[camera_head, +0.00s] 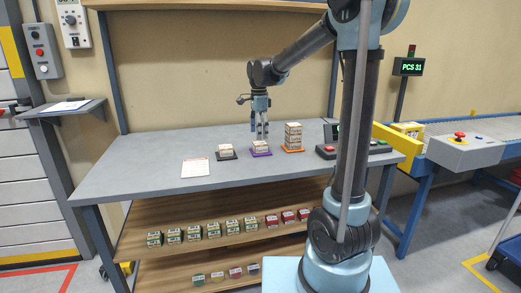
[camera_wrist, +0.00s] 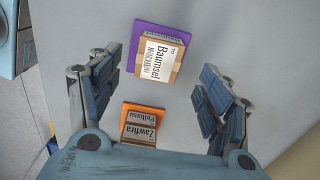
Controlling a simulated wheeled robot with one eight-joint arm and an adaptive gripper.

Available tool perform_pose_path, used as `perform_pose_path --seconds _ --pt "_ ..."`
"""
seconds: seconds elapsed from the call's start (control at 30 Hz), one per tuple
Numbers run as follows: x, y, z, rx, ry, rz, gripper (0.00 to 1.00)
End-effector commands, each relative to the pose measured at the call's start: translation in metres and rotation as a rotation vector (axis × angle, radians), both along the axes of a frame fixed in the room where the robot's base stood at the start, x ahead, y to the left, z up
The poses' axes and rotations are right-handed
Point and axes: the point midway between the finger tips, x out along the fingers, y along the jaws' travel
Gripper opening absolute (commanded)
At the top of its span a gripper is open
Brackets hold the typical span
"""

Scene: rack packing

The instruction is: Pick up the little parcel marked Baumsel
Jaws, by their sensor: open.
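The little parcel marked Baumsel (camera_wrist: 160,60) is a tan box with a white label, on a purple mat (camera_wrist: 136,48). In the head view this parcel (camera_head: 261,145) is on its purple mat (camera_head: 261,154) in the middle of the grey table. My gripper (camera_head: 262,136) is above it, fingers pointing down. In the wrist view my gripper (camera_wrist: 160,76) has its fingers wide apart, with nothing between them but the view down to the table. The parcel shows ahead, between and a little beyond the fingertips.
A stack of parcels (camera_head: 293,134) on an orange mat stands to the right; its top label reads Zawfira in the wrist view (camera_wrist: 140,128). Another parcel (camera_head: 226,149) is on a dark mat to the left. A white sheet (camera_head: 195,167) lies on the table (camera_head: 140,165).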

Motion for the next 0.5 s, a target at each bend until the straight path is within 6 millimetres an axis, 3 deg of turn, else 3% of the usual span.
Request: perform_pose_path --seconds 0.27,0.5 --pt "0.001 -0.001 -0.016 0.0 0.0 0.0 0.72" --pt "0.001 -0.004 -0.047 0.0 0.0 0.001 0.72"
